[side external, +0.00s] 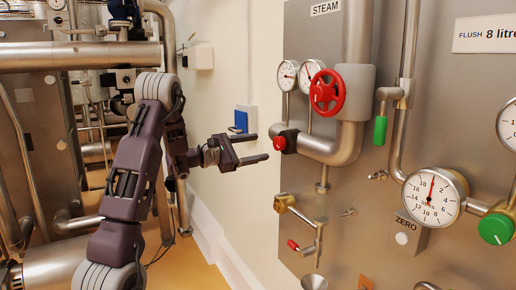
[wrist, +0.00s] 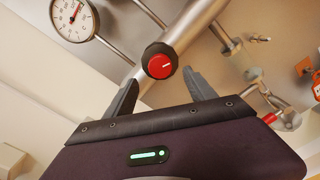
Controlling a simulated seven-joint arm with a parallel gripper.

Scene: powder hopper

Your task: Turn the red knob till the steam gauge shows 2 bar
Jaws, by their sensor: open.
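The red knob (side external: 280,143), a red cap in a black collar, sits on the end of the steam pipe. My gripper (side external: 260,148) is open and empty, just left of the knob. In the wrist view its fingers (wrist: 162,78) are spread, with the knob ahead between and beyond their tips, apparently untouched. Two small round gauges, left (side external: 288,75) and right (side external: 311,72), stand under the STEAM label. One gauge (wrist: 73,17) shows in the wrist view with a red needle; its numbers are too small to read.
A red handwheel (side external: 327,92) stands above right of the knob, partly covering the right gauge. The pipe (side external: 322,149) runs right from the knob. A brass valve (side external: 284,202) and a red-tipped lever (side external: 294,245) are below. Open space lies left of the panel.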

